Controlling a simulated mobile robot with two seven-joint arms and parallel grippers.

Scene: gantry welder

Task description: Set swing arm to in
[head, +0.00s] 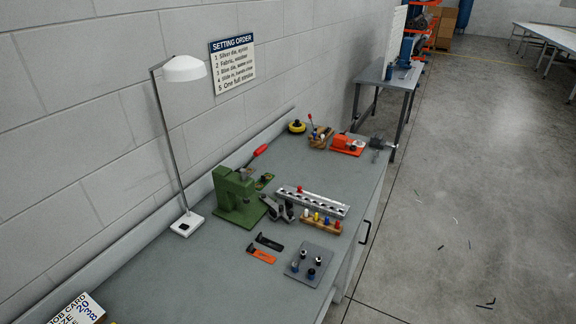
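A green press (232,198) stands on the grey workbench (205,262), left of its middle. A lever with a red handle (261,150) rises from it toward the back. A small brown-topped part (264,181) sits at the press's upper right. A dark grey forked piece (277,208) lies at the right of the press's foot. I cannot tell for sure which of these parts is the swing arm, or whether it is in or out. Neither of my grippers is in view.
A silver rail with holes (318,202), a wooden rack of coloured pegs (321,223) and a grey plate with small dies (300,274) stand right of the press. A white lamp (185,69) stands left. An orange device (347,145) is farther back.

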